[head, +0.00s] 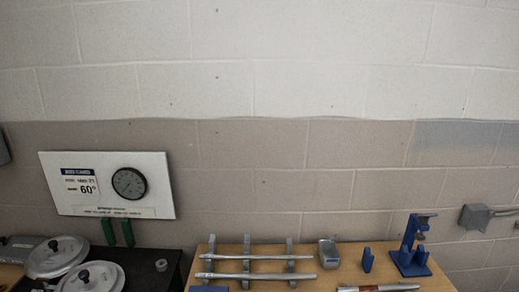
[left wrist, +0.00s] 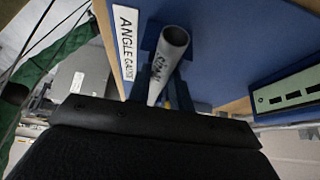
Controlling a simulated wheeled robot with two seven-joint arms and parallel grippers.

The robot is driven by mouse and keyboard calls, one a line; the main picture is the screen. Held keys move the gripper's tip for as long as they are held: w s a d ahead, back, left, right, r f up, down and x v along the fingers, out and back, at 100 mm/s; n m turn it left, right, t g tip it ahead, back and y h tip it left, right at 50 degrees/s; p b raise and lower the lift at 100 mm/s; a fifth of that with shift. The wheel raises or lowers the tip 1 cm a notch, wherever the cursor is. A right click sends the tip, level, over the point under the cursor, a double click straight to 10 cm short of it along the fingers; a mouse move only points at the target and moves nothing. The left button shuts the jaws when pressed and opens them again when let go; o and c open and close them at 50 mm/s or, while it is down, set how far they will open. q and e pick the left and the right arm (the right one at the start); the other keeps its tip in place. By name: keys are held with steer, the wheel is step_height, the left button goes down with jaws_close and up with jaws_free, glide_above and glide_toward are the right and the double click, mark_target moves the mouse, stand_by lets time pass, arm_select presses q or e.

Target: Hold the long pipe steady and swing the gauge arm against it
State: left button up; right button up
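In the left wrist view a grey hollow pipe (left wrist: 174,45) with handwriting on its side points its open end up toward the camera, in front of a blue panel (left wrist: 230,50). The two dark fingers of my left gripper (left wrist: 165,75) lie close along both sides of it and appear shut on it. A white label reading ANGLE GAUGE (left wrist: 127,45) is on the panel to the left of the pipe. I cannot make out the gauge arm for certain. Neither gripper shows in the head view, and my right gripper is in no view.
The head view shows a wooden bench (head: 340,255) with two silver rods (head: 258,257) on a grey rack, a blue stand (head: 411,255) and a pen-like tool (head: 378,288). Lidded pots (head: 57,256) stand at left, below a wall sign with a dial (head: 129,183).

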arm_select(q)
steer(key=o, duration=0.9)
